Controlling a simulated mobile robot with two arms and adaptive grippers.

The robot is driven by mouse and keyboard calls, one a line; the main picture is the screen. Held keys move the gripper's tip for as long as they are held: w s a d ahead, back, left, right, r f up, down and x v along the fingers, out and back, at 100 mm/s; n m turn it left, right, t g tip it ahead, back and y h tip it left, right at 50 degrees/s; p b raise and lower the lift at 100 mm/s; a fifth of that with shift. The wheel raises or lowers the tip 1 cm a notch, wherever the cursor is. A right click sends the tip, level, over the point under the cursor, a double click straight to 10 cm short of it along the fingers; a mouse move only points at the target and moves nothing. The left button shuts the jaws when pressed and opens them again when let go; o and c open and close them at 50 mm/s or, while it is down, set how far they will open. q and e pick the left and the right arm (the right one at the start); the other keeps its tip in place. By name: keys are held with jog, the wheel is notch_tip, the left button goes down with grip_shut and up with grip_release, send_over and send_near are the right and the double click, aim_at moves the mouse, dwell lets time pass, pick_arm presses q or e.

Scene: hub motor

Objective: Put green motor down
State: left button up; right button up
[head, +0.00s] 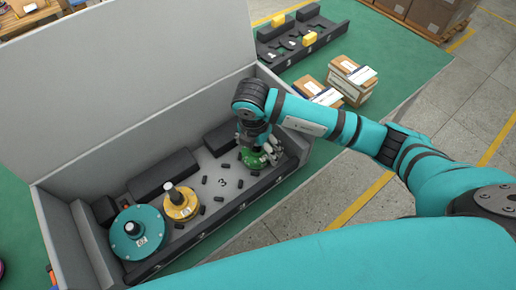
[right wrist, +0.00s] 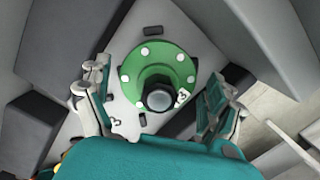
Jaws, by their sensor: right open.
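The green motor (head: 252,157) stands in the right part of the grey bin (head: 62,200), partly hidden by my right gripper (head: 258,146) in the head view. In the right wrist view the green motor (right wrist: 159,68) shows from above as a round flange with white spots and a dark grey shaft, resting on the bin floor. My right gripper (right wrist: 158,108) is open, with its fingers on either side of the shaft and apart from it. My left gripper is not in view.
A yellow motor (head: 181,205) and a larger teal motor (head: 137,235) stand further left in the bin. Small black pegs (head: 219,199) and dark foam blocks surround them. A tall grey lid rises behind. Cardboard boxes (head: 350,80) and a black rack (head: 300,38) stand beyond on the green surface.

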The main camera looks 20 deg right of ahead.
jog(key=r, duration=0.7)
jog(key=a+r, duration=0.1)
jog(key=r, duration=0.2)
jog(key=shift+s+r+b, duration=0.2)
jog(key=shift+s+b, duration=0.15)
jog(key=shift+s, duration=0.05)
